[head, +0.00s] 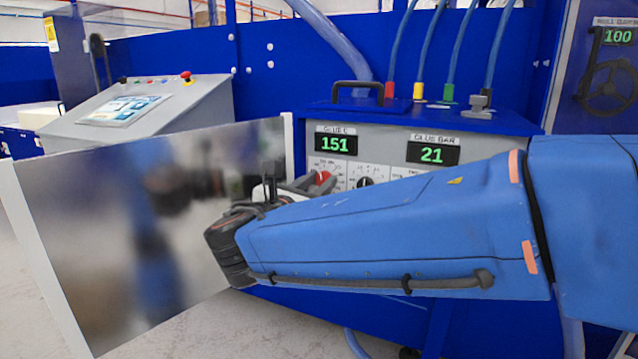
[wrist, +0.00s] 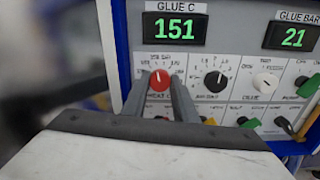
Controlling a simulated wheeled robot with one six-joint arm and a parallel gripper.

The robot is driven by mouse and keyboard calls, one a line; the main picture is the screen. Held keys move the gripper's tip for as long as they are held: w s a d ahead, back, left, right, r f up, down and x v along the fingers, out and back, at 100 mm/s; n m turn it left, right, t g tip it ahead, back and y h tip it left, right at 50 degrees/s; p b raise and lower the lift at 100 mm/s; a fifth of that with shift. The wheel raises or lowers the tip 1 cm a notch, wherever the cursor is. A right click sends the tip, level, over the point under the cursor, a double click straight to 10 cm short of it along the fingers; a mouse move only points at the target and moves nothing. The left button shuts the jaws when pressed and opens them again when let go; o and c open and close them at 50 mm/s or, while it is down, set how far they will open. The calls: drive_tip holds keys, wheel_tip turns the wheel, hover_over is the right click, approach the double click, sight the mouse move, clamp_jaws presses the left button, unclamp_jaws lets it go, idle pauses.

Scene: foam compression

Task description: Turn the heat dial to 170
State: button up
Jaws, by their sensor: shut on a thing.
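The heat dial is a round red knob with a white pointer mark (wrist: 160,80) on the grey control panel (wrist: 228,52), below the GLUE C display (wrist: 174,29). The display reads 151 in green. In the wrist view my gripper (wrist: 161,88) has one finger on each side of the red dial and is shut on it. The dial's pointer is roughly upright. In the head view the red dial (head: 322,177) shows only partly, with my gripper (head: 308,183) at it and my blue arm hiding much of the panel.
A black dial (wrist: 215,81) and a white dial (wrist: 265,85) sit to the right. Green switches (wrist: 309,86) are further right and below. The GLUE BAR display (wrist: 292,37) reads 21. An open reflective metal door (head: 130,225) stands left of the panel, close to my arm.

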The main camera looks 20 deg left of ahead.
drive_tip(key=m, duration=1.1)
idle(0.6)
drive_tip(key=shift+f, duration=0.1)
drive_tip(key=o, duration=1.1)
drive_tip(key=shift+s, duration=0.1)
drive_tip(key=s, duration=1.1)
drive_tip(key=s+a, duration=0.1)
drive_tip(key=s, duration=0.5)
drive_tip(key=shift+s+a, duration=0.1)
drive_tip(key=shift+s, duration=0.1)
